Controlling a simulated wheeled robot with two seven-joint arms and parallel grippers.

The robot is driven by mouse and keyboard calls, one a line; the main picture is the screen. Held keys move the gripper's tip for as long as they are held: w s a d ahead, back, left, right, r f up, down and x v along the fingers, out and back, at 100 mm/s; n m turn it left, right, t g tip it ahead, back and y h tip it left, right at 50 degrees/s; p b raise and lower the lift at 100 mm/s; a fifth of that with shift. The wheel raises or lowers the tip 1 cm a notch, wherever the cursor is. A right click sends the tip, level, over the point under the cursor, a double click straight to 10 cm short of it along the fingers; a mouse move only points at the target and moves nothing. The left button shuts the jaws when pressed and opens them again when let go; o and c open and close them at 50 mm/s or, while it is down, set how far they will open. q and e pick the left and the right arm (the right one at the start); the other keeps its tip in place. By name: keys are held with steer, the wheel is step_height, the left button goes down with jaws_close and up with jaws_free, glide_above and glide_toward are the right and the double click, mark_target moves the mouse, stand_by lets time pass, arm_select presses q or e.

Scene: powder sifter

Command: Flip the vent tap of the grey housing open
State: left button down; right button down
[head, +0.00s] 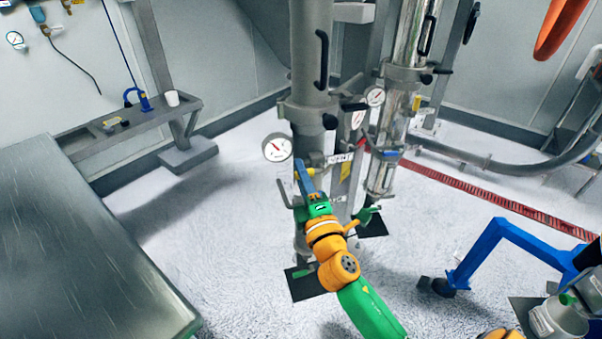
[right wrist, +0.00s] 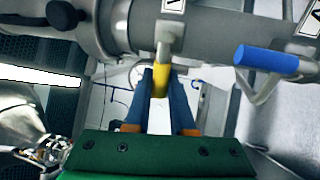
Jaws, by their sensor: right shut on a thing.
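The grey housing (head: 312,120) is a tall upright column in the middle of the head view. It fills the top of the right wrist view (right wrist: 215,35). The vent tap (right wrist: 160,84) has a yellow handle on a grey stem that comes out of the housing. My right gripper (right wrist: 161,92) is shut on this yellow handle, with one blue finger on each side. In the head view my right gripper (head: 303,178) is at the front of the housing, below the round gauge. The fingers hide most of the tap there.
A round gauge (head: 277,148) sticks out left of the housing. A blue-handled tap (right wrist: 267,59) sits right of the yellow one. A shiny metal column (head: 400,110) stands close behind on the right. A grey table (head: 85,240) is at left, a blue wheeled frame (head: 490,245) at right.

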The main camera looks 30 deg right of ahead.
steer(key=shift+f, duration=0.1)
steer(key=c, duration=0.8)
jaws_free()
steer(key=shift+o, duration=0.2)
steer(key=b+v, duration=0.2)
steer(key=v, duration=0.5)
